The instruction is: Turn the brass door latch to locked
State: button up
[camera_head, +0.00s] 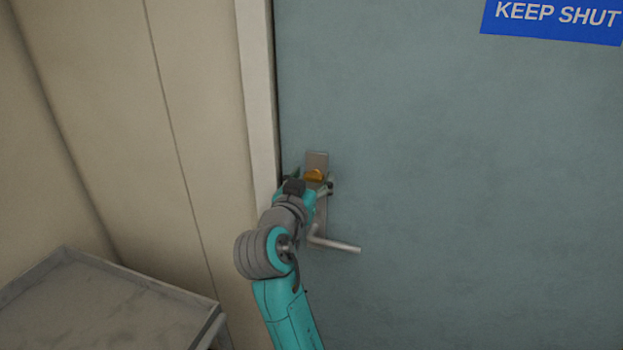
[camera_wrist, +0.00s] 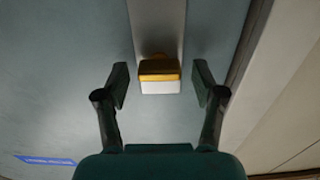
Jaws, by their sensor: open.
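The brass latch (camera_head: 314,175) sits on the upper part of a metal plate (camera_head: 317,158) on the grey-blue door (camera_head: 450,180). In the wrist view the latch (camera_wrist: 160,70) shows as a brass block with a pale front face, on the grey plate (camera_wrist: 158,25). My gripper (camera_wrist: 161,87) is open, with one finger on each side of the latch and a gap on both sides. In the head view my gripper (camera_head: 312,183) is at the latch and partly covers the plate. I cannot tell how the latch is turned.
A lever handle (camera_head: 335,244) sticks out to the right below the latch. The door frame (camera_head: 258,100) and beige wall (camera_head: 190,100) are close on the left. A grey tray-like surface (camera_head: 105,305) stands at lower left. A blue "KEEP SHUT" sign (camera_head: 555,18) is at upper right.

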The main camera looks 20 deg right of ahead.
jog(key=c, duration=1.1)
jog(key=shift+c, duration=0.2)
jog(key=shift+m, duration=0.4)
jog(key=m, duration=0.4)
jog(key=shift+s+d, duration=0.1)
jog(key=m, duration=0.4)
jog(key=shift+f, duration=0.1)
jog(key=m, duration=0.5)
jog(key=shift+s+d+f, duration=0.1)
jog(key=shift+f+m, duration=0.1)
jog(key=shift+m, duration=1.9)
